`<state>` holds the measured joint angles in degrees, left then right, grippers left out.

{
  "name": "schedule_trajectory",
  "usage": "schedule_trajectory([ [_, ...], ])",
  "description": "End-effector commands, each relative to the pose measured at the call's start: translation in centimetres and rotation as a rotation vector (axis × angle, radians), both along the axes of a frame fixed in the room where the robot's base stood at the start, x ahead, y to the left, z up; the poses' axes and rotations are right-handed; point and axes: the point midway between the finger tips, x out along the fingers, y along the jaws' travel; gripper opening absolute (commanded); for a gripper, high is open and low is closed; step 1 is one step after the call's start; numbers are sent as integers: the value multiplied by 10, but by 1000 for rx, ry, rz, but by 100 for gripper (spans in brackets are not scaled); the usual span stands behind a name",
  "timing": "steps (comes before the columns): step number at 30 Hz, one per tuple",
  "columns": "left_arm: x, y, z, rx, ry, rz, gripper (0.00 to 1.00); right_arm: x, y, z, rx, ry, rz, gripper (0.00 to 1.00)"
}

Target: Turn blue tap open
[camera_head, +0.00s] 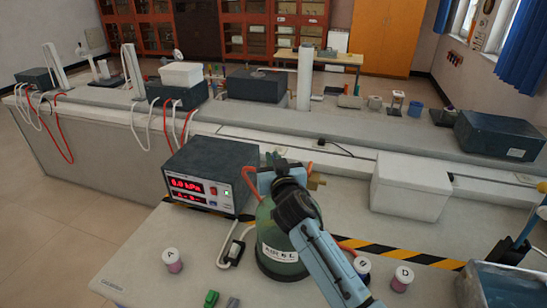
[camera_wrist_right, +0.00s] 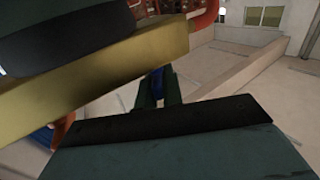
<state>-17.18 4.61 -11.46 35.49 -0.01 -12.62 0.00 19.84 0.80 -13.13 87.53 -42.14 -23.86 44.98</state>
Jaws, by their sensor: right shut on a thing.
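My right gripper (camera_head: 274,172) reaches over the top of a green bottle (camera_head: 279,240) and hides most of the fittings there. In the right wrist view its two dark fingers (camera_wrist_right: 161,92) are shut on a small blue piece, the blue tap (camera_wrist_right: 157,82), of which only a sliver shows between them. A brass bar (camera_wrist_right: 110,85) lies close in front of the wrist camera. How far the tap is turned cannot be seen. My left gripper is out of view.
Lidded jars stand at left (camera_head: 171,260) and right (camera_head: 402,279). A white box (camera_head: 410,186) stands behind, at right.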

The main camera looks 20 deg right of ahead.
Motion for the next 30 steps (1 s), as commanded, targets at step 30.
schedule_trajectory([
  [30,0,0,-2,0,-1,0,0,-32,2,-2,1,2,0,30],
])
